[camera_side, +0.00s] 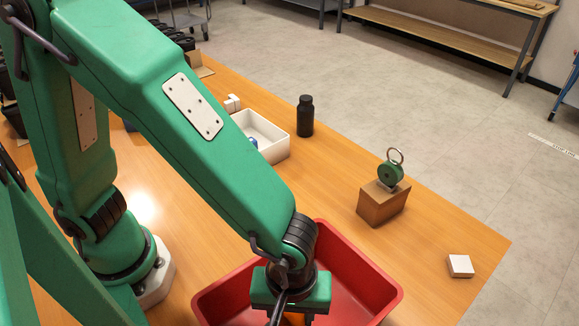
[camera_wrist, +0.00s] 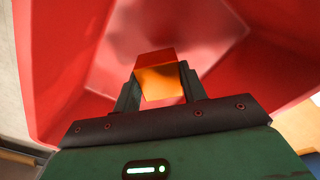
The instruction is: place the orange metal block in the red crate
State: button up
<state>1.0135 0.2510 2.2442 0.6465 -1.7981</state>
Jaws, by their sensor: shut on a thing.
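The orange metal block (camera_wrist: 160,82) is held between the two fingers of my gripper (camera_wrist: 160,88) in the wrist view, with the red crate's interior filling the picture behind it. In the side view the red crate (camera_side: 362,262) stands on the wooden table at the bottom centre. My gripper (camera_side: 292,318) is over the crate's near part, shut on the block. Only a small orange bit of the block (camera_side: 293,318) shows there, and the fingertips are cut off by the lower edge. I cannot tell how high the block is above the crate floor.
A white tray (camera_side: 277,151) and a black bottle (camera_side: 305,116) stand behind the crate. A cardboard box (camera_side: 383,206) with a green ring-topped item (camera_side: 391,172) is to the right. A small white block (camera_side: 460,266) lies near the table's right edge.

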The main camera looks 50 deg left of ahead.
aim_at(291, 323)
jog(key=shift+f, duration=0.2)
jog(key=shift+f, duration=1.8)
jog(key=shift+f, duration=0.15)
jog(key=o, duration=1.1)
notch_tip(291, 323, up, 12)
jog(key=shift+r, duration=0.2)
